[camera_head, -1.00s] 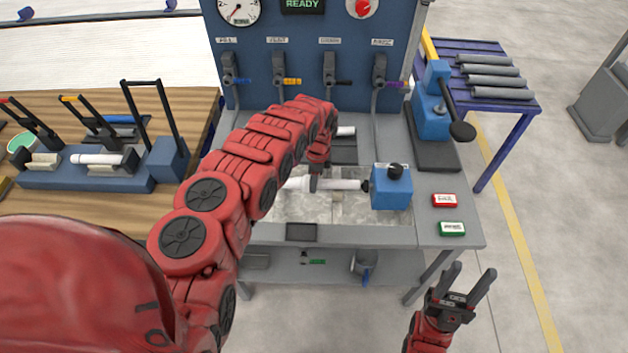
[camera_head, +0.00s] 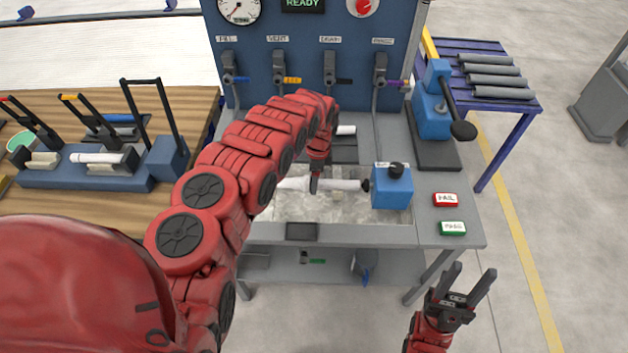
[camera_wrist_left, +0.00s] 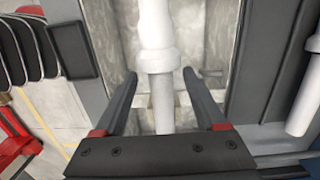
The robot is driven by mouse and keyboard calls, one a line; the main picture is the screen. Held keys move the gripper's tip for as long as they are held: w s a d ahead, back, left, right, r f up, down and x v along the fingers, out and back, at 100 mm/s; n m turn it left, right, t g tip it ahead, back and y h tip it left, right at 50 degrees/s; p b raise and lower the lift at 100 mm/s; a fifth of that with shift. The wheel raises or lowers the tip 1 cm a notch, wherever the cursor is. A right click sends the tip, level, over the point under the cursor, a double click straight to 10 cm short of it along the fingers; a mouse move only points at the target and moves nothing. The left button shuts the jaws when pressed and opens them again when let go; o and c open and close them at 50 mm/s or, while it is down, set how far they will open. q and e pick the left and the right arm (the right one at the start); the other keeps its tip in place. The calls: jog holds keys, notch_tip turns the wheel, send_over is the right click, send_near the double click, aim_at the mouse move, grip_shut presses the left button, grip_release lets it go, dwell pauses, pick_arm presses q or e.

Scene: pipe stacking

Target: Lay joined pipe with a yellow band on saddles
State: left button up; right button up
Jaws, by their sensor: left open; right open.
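A white joined pipe (camera_head: 343,185) with a thicker collar lies level in the grey basin (camera_head: 345,232) of the bench, its right end at a blue clamp block (camera_head: 391,187). In the left wrist view the pipe (camera_wrist_left: 156,60) runs between the spread fingers of my left gripper (camera_wrist_left: 160,77), with gaps on both sides. My left gripper (camera_head: 315,188) reaches down over the pipe from above. No yellow band shows on the pipe. Saddles under it cannot be made out clearly. My right gripper (camera_head: 461,288) is open and empty, low in front of the bench's right side.
A second white pipe (camera_wrist_left: 306,100) lies beside the basin. A wooden table (camera_head: 60,215) at left holds a blue fixture (camera_head: 85,180) with another white pipe (camera_head: 95,158). A blue lever press (camera_head: 432,110) stands at right. Grey pipes (camera_head: 495,75) lie on a blue rack.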

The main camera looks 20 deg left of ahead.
pick_arm(q)
jog(key=r+b, duration=0.1)
jog(key=r, duration=0.2)
jog(key=r+b, duration=0.1)
jog(key=r, duration=0.3)
jog(key=shift+w+d+r, duration=0.15)
jog(key=shift+w, duration=0.05)
notch_tip(320, 180, up, 9)
jog(key=p, duration=0.4)
jog(key=shift+d+p, duration=0.3)
jog(key=shift+d, duration=0.05)
